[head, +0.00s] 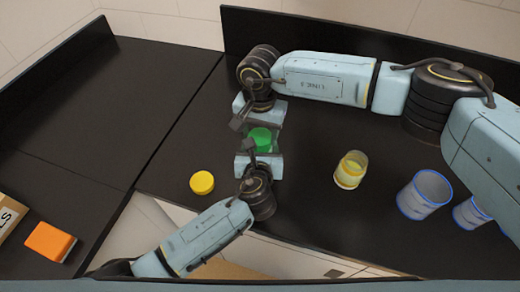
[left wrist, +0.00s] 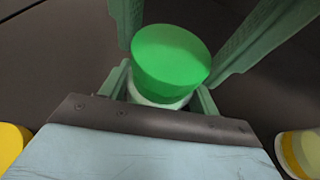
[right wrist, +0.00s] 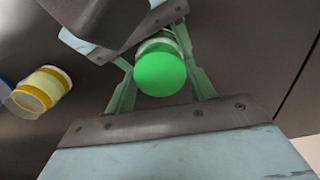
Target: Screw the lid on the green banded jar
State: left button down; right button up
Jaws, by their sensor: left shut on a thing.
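The green lid (head: 260,135) sits on top of the jar between my two grippers in the head view. The left wrist view shows the lid (left wrist: 170,58) over the pale glass of the jar (left wrist: 158,98); its thread is hidden. My left gripper (left wrist: 160,90) is shut on the jar below the lid. My right gripper (right wrist: 158,62) comes from the opposite side. Its fingers stand either side of the lid (right wrist: 160,74), with a small gap visible, so it looks open. Any green band on the jar is mostly hidden.
A yellow banded jar (head: 350,171) stands to the right. A yellow lid (head: 202,182) lies on the black table left of my left gripper. Blue-rimmed cups (head: 424,194) stand at far right. An orange block (head: 50,242) is at lower left.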

jog(key=shift+c, duration=1.1)
jog(key=m, duration=0.4)
jog(key=shift+m, duration=0.4)
jog(key=m, duration=0.5)
jog(key=o, duration=1.1)
jog(key=shift+s, duration=0.1)
jog(key=shift+r, duration=2.25)
